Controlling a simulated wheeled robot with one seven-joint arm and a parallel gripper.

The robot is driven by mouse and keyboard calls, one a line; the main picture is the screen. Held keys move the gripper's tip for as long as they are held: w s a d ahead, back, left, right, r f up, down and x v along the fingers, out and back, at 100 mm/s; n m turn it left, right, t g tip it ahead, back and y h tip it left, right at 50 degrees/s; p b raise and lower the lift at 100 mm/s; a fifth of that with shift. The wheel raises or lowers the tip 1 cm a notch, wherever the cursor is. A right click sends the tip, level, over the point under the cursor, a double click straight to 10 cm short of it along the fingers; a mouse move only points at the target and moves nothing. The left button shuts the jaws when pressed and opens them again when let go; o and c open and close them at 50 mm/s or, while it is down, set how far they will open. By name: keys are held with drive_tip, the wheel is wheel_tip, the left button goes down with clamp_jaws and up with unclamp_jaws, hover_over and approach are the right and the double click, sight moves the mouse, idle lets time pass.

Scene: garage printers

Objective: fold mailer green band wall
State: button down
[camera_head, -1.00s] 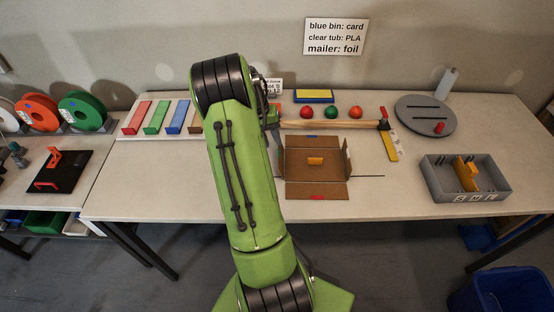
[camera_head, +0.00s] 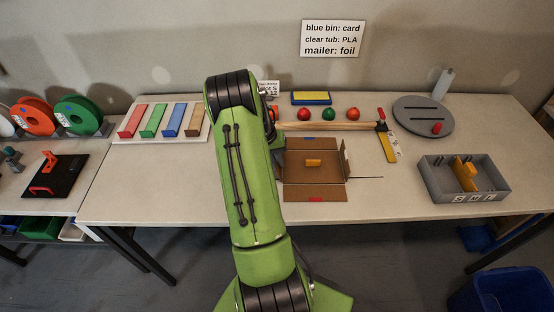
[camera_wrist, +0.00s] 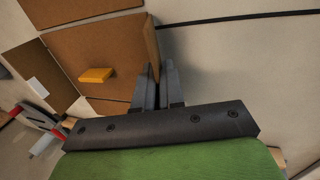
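The brown cardboard mailer (camera_head: 316,184) lies opened on the table, with an orange block (camera_head: 313,163) on its floor. A red band (camera_head: 316,199) marks its near edge. In the wrist view, one upright cardboard wall (camera_wrist: 152,42) reaches between the fingertips of my gripper (camera_wrist: 157,72). The fingers are close together with a narrow gap; I cannot tell whether they press on the wall. In the head view this is the mailer's left side, and my arm hides the fingertips. I cannot make out the green band on the wall.
A grey divided box (camera_head: 464,181) and grey disc (camera_head: 423,117) stand right. A tray of coloured strips (camera_head: 160,122) stands left. The table's front strip is clear.

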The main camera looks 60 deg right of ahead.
drive_tip(key=shift+w, duration=0.15)
drive_tip(key=g, duration=0.1)
drive_tip(key=w+g+h, duration=0.1)
drive_tip(key=shift+a+f+g+b, duration=0.3)
drive_tip(key=shift+f+b, duration=0.05)
drive_tip(key=shift+b, duration=0.05)
drive_tip(key=shift+w+a+f+g+h+b, duration=0.1)
drive_tip(key=shift+w+f+g+h+b, duration=0.15)
drive_tip(key=shift+g+h, duration=0.35)
drive_tip(key=shift+w+a+f+g+h+b, duration=0.1)
drive_tip(key=shift+w+f+g+h+b, duration=0.15)
drive_tip(key=shift+g, duration=0.65)
drive_tip(key=shift+r, duration=0.1)
drive_tip(key=c, duration=1.3)
unclamp_jaws()
drive_tip(key=shift+s, duration=0.1)
